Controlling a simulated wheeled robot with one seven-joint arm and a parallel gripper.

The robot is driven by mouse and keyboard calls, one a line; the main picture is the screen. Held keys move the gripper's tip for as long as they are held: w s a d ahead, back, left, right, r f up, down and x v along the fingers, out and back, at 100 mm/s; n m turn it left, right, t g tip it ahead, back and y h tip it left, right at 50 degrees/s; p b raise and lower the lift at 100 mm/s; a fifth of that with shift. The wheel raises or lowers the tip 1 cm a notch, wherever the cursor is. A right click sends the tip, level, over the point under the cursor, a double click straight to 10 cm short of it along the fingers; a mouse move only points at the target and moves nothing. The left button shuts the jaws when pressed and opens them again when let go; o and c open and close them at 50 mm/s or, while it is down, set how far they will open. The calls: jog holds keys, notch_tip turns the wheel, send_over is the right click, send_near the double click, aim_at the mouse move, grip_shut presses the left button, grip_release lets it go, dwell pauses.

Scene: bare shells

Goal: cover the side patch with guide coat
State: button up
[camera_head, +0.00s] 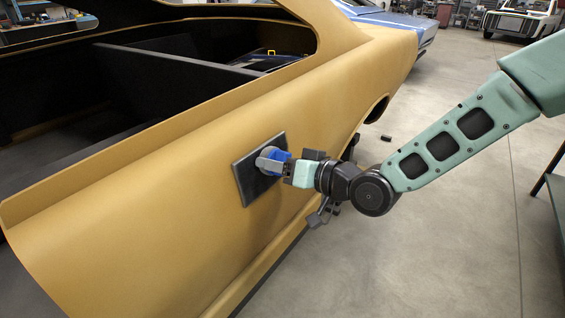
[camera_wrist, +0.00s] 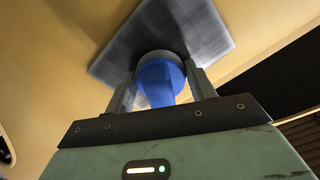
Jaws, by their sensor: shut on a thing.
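A dark grey square patch (camera_head: 247,187) lies on the side of the tan car shell (camera_head: 190,195), in the middle of the head view. In the wrist view the patch (camera_wrist: 205,30) fills the top, with lighter and darker streaks on it. My gripper (camera_head: 277,164) is shut on a blue applicator (camera_wrist: 162,80) with a grey round head. The applicator's head is at the patch, on its upper right part in the head view. The head seems to touch the patch, but its contact face is hidden. The fingers stand on both sides of the blue body.
The shell's open window area (camera_head: 150,70) is above and left of the patch. A green table or stand edge (camera_head: 552,215) is at the far right. Open concrete floor (camera_head: 450,240) lies right of the shell. Other cars stand at the back.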

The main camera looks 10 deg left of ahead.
jog(key=shift+s+a+b, duration=0.45)
jog(key=shift+s+a, duration=0.15)
jog(key=shift+s, duration=0.8)
jog(key=shift+s+a+b, duration=0.4)
jog(key=shift+s+a, duration=0.25)
jog(key=shift+s, duration=0.7)
jog(key=shift+s+a+b, duration=0.45)
jog(key=shift+s+a, duration=0.15)
jog(key=shift+s, duration=0.8)
jog(key=f+v, duration=0.1)
jog(key=v, duration=0.5)
jog(key=shift+r+p, duration=0.45)
jog(key=v, duration=0.3)
jog(key=shift+w, duration=0.1)
